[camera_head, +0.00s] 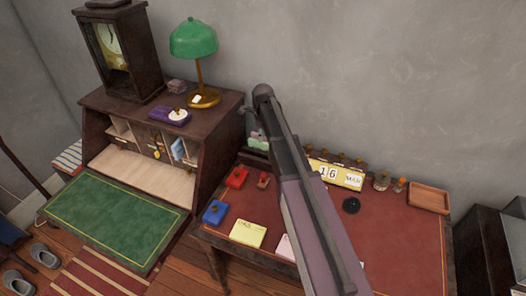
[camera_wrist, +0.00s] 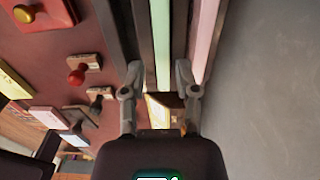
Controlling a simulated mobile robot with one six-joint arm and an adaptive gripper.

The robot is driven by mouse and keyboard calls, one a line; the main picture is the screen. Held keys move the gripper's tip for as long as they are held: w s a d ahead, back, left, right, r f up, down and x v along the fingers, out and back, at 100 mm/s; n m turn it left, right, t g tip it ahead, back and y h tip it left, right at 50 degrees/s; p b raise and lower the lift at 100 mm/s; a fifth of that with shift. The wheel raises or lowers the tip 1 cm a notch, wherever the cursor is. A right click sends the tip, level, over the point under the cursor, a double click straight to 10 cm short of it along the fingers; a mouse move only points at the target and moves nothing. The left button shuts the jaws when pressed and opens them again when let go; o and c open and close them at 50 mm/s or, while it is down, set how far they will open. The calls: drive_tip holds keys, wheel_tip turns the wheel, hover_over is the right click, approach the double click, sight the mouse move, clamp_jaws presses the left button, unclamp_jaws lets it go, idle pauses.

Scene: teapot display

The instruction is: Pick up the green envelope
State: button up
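The green envelope (camera_wrist: 160,35) shows in the wrist view as a pale green upright strip between dark dividers of a wooden rack (camera_wrist: 122,30). My gripper (camera_wrist: 158,70) is open, with one fingertip on each side of the strip's near end. I cannot tell whether either finger touches it. In the head view, a small patch of green (camera_head: 256,142) shows at the back left of the red-topped desk, and my arm hides most of that spot.
A pink envelope (camera_wrist: 204,35) stands in the rack just right of the green one, near the grey wall (camera_wrist: 270,80). Stamps, including a red one (camera_wrist: 77,75), lie left. The head view shows a calendar (camera_head: 336,174), wooden tray (camera_head: 429,197) and green lamp (camera_head: 194,40).

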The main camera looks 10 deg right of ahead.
sight(263, 144)
idle(0.3)
drive_tip(key=shift+w+f+b, duration=0.1)
drive_tip(key=shift+f+b, duration=2.5)
drive_tip(key=shift+b, duration=0.05)
clamp_jaws()
